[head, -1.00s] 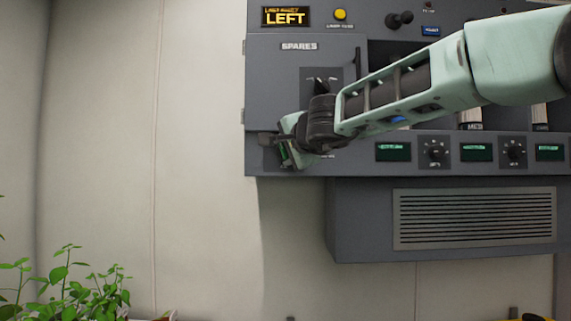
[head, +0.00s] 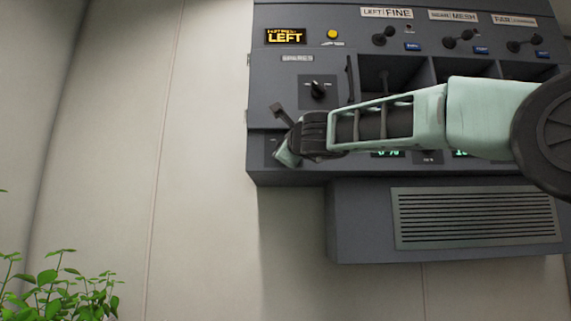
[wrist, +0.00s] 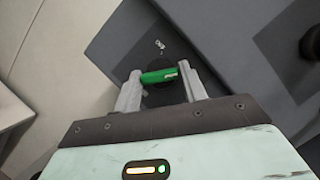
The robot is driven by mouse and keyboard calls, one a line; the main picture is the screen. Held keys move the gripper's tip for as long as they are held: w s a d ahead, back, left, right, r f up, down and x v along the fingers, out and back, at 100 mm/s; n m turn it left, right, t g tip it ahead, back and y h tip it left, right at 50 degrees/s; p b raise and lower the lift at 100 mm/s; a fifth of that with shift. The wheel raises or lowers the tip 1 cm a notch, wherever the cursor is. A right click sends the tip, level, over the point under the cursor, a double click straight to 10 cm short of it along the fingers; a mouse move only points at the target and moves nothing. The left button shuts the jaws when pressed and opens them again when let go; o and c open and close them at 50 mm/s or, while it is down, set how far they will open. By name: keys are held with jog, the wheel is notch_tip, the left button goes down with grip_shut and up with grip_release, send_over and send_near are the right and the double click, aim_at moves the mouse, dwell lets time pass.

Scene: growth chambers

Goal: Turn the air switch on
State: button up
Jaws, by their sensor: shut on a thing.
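The air switch (wrist: 160,76) shows in the wrist view as a green handle on a dark round base on the grey panel, with a small white marking just beyond it. My gripper (wrist: 161,84) is shut on this handle, one grey finger at each end. In the head view my gripper (head: 285,152) is at the lower left corner of the grey control cabinet (head: 266,95). There the wrist and jaws hide the handle, and I cannot read its label.
Lit green displays (head: 388,153) show partly below my arm. A black knob (head: 318,90) sits above the gripper, and a vented box (head: 475,218) hangs below the cabinet. Leafy plants (head: 65,290) stand at lower left. The wall (head: 205,150) left of the cabinet is bare.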

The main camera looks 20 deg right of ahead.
jog(key=shift+f+m+t+h+b, duration=0.15)
jog(key=shift+m+h+b, duration=0.05)
jog(key=shift+m+b, duration=0.5)
jog(key=shift+f+m+t+h+b, duration=0.1)
jog(key=shift+m+t+h+b, duration=0.1)
jog(key=shift+m+b, duration=0.45)
jog(key=shift+m, duration=0.35)
jog(key=o, duration=1)
jog(key=shift+r, duration=0.1)
jog(key=shift+s, duration=0.1)
jog(key=b+v, duration=0.4)
jog(key=v, duration=1.3)
jog(key=shift+a, duration=0.2)
